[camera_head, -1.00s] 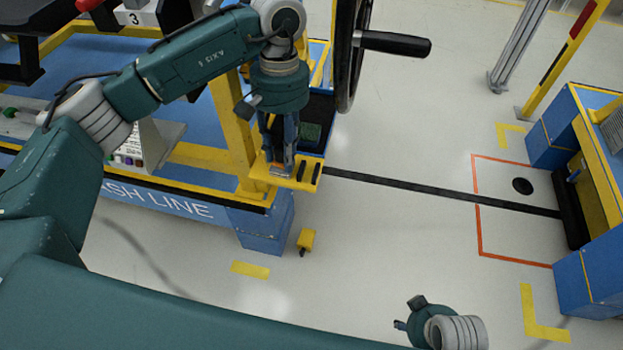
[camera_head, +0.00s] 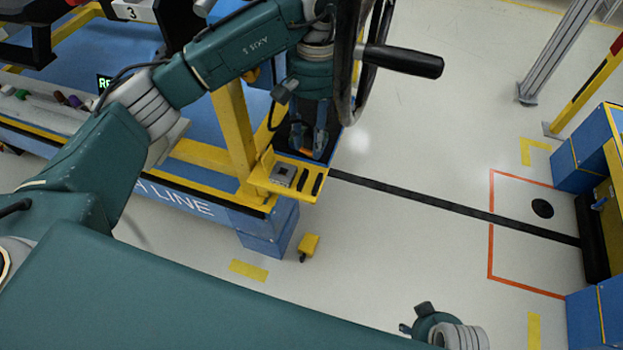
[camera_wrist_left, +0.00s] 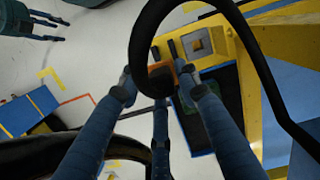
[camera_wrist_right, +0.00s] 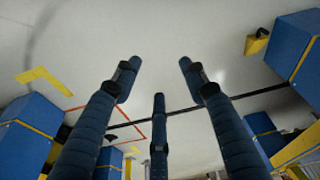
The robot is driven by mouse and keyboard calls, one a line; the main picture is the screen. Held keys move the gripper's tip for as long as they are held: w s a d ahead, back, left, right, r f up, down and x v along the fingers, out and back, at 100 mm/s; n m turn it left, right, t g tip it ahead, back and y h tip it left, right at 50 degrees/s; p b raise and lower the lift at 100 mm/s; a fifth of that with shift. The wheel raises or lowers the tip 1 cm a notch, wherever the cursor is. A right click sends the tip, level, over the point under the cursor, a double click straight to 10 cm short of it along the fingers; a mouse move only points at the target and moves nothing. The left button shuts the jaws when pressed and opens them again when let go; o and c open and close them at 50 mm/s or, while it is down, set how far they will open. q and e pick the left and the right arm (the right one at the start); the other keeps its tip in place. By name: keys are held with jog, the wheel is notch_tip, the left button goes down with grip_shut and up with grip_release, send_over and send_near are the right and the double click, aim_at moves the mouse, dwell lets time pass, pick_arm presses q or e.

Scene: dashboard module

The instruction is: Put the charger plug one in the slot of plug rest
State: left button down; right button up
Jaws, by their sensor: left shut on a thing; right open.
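The charger plug one, an orange-and-dark piece (camera_wrist_left: 160,70), is between the fingers of my left gripper (camera_head: 308,148), which is shut on it. A bit of its orange shows in the head view (camera_head: 306,151). My right gripper (camera_wrist_right: 160,85) is open and empty over the floor.
A black cable (camera_wrist_left: 140,40) loops across the left wrist view. A dark wheel with a black handle (camera_head: 405,60) stands just right of my left gripper. A dark bin (camera_head: 288,132) is behind the plug rest. Open floor (camera_head: 400,260) lies to the right.

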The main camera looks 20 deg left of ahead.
aim_at(311, 156)
pick_arm(q)
jog(key=shift+s+f, duration=0.1)
jog(key=shift+f, duration=0.75)
notch_tip(311, 156, down, 4)
jog(key=shift+f+b, duration=0.1)
jog(key=shift+b, duration=0.3)
notch_tip(311, 156, down, 4)
jog(key=shift+r, duration=0.2)
jog(key=shift+f, duration=0.35)
pick_arm(e)
notch_tip(311, 156, up, 3)
jog(key=shift+w+f, duration=0.1)
jog(key=shift+w, duration=0.05)
jog(key=shift+f, duration=0.1)
pick_arm(q)
jog(key=shift+b, duration=0.3)
